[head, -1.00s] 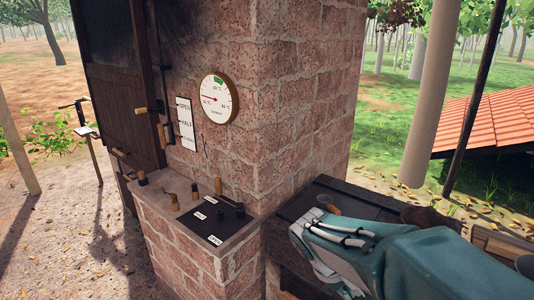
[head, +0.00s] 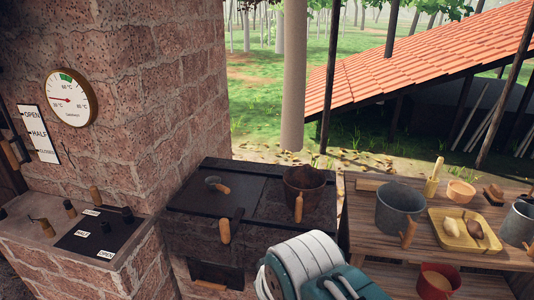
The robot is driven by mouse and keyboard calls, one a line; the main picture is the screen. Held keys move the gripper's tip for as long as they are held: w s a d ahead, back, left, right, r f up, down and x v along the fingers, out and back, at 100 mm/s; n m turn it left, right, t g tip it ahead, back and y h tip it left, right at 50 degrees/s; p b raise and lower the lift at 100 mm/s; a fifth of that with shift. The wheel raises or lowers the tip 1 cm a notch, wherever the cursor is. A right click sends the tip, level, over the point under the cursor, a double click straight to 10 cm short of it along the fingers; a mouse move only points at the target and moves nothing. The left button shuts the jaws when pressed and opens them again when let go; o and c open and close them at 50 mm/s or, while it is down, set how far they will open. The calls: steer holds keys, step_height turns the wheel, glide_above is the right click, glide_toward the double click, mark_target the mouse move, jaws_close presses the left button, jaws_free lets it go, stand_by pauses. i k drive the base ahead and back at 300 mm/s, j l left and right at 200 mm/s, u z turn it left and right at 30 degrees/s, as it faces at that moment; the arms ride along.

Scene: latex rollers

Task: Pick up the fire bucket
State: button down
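The wooden bench (head: 360,236) holds a grey metal bucket (head: 394,212), a yellow tray (head: 450,239) and a second grey pot (head: 518,224). Left of it, a dark stove (head: 230,190) carries a brown pot (head: 304,190). A brick column (head: 165,90) stands at the left.

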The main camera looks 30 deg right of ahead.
mark_target(399, 206)
steer(key=k+z, duration=0.15)
steer(key=z, duration=1.65)
